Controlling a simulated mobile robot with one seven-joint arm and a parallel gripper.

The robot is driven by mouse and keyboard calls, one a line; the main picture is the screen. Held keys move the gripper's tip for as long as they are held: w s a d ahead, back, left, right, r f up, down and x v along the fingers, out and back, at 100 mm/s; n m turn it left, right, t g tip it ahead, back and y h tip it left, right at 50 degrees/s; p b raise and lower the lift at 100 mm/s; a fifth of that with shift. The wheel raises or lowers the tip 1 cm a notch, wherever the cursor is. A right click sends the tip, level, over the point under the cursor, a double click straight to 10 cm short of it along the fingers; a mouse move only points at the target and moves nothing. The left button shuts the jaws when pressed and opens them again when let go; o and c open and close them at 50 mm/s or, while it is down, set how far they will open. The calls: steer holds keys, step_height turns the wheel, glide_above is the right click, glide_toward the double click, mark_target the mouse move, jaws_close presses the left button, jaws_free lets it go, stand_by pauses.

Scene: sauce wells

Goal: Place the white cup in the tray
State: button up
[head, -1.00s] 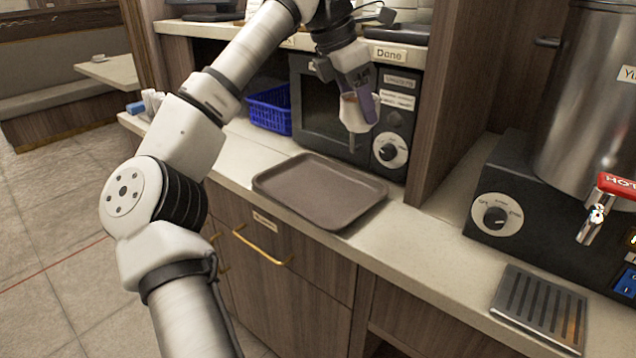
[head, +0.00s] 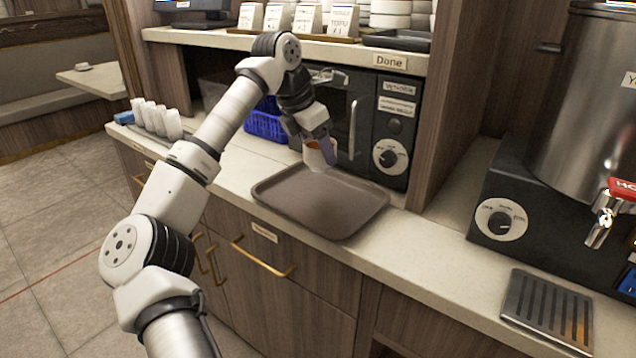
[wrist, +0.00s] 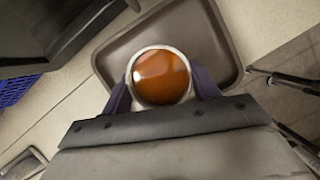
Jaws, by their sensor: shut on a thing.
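The white cup (head: 316,156) is held in my gripper (head: 322,142) above the back left part of the tray. In the wrist view the cup (wrist: 160,77) is upright, filled with an orange-brown liquid, with a purple finger on each side of it. The brown-grey tray (head: 330,218) lies empty on the counter; its floor also shows around the cup in the wrist view (wrist: 205,45). I cannot tell how high the cup is above the tray, though it appears clear of it.
A microwave (head: 345,115) stands right behind the tray, with a blue basket (head: 266,124) to its left. White cups (head: 158,118) line the counter's left end. A large metal urn (head: 580,110) stands at the right, beyond a wooden divider.

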mark_target(305, 153)
step_height(305, 153, down, 8)
steer(key=shift+f, duration=0.1)
stand_by(0.4)
steer(key=shift+f, duration=0.2)
steer(key=o, duration=1.2)
steer(key=v, duration=1.2)
steer(key=shift+d+r, duration=0.1)
steer(key=shift+r, duration=0.2)
